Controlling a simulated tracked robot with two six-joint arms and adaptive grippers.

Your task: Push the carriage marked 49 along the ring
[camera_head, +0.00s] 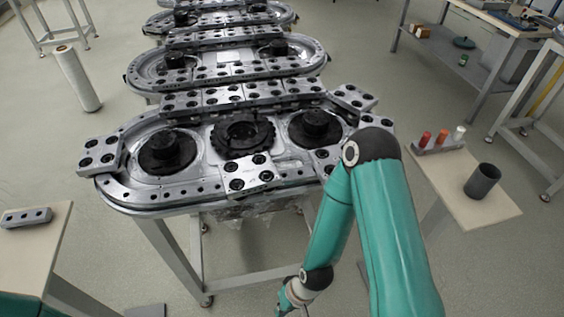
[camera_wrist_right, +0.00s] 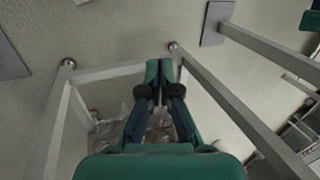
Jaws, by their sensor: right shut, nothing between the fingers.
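The ring track (camera_head: 140,200) is an oval metal loop on a frame table. Several grey carriages with dark round holes sit on it: one at the left end (camera_head: 100,153), one at the front (camera_head: 248,173), others along the back and at the right end. No number is legible, so I cannot tell which is 49. My right arm partly covers the track's right end. My right gripper (camera_wrist_right: 159,68) is shut and empty, pointing down beside the table legs, below the track. In the head view only part of its teal body shows at the bottom edge. My left gripper is not in view.
More ring tracks (camera_head: 225,68) stand behind. A right side table holds a dark cup (camera_head: 482,181) and a rack of small bottles (camera_head: 440,143). A left side table (camera_head: 35,245) holds a grey block with holes (camera_head: 27,217). A white roll (camera_head: 77,78) stands on the floor.

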